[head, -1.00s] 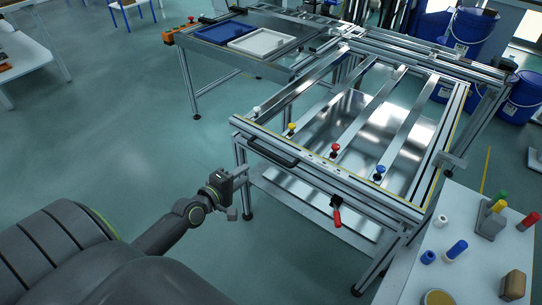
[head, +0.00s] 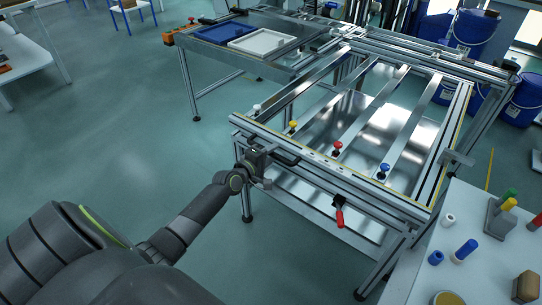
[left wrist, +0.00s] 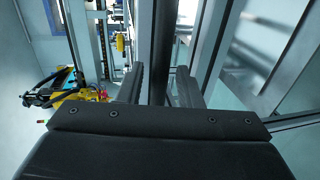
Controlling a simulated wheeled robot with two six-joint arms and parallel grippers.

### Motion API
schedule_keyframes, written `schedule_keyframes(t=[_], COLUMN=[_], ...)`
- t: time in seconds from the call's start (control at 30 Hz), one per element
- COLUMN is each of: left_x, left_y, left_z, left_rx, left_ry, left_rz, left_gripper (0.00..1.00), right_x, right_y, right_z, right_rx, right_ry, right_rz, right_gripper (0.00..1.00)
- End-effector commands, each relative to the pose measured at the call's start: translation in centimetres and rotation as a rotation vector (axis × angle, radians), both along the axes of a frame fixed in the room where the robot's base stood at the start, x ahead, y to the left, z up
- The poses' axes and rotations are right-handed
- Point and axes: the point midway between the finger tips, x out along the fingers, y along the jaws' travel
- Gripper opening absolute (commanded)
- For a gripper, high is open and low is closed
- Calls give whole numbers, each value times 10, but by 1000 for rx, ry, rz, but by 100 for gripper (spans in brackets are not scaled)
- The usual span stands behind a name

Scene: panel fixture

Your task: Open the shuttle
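The shuttle appears to be the aluminium frame (head: 330,176) with metal slats on the panel fixture, with a black bar handle (head: 287,160) on its front rail. My left gripper (head: 264,168) is at the left part of this handle and hides some of it. In the left wrist view, the two fingers of my left gripper (left wrist: 160,88) stand apart. A dark upright bar, which looks like the handle (left wrist: 162,45), runs between them with a gap visible on each side. My right gripper is not in view.
A red-handled clamp (head: 339,217) hangs on the front rail, right of the handle. Coloured knobs, including a red one (head: 337,146), line the front. A white table (head: 480,270) with small parts stands at right. Open floor (head: 110,150) lies at left.

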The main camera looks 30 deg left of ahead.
Motion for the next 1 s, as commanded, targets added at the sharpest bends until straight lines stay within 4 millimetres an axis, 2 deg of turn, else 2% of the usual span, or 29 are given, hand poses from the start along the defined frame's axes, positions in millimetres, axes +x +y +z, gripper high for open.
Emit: schedule_keyframes(t=[0.33, 0.6, 1.0], left_x=[3, 2, 2], left_y=[-1, 0, 0], left_z=[0, 0, -1], left_rx=[-1, -1, -1], left_ry=[0, 0, 1], left_rz=[0, 0, 0], left_gripper=[32, 0, 0], right_x=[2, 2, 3], right_y=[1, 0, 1], right_z=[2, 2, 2], right_rx=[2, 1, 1], right_ry=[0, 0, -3], right_rz=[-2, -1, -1], right_gripper=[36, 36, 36])
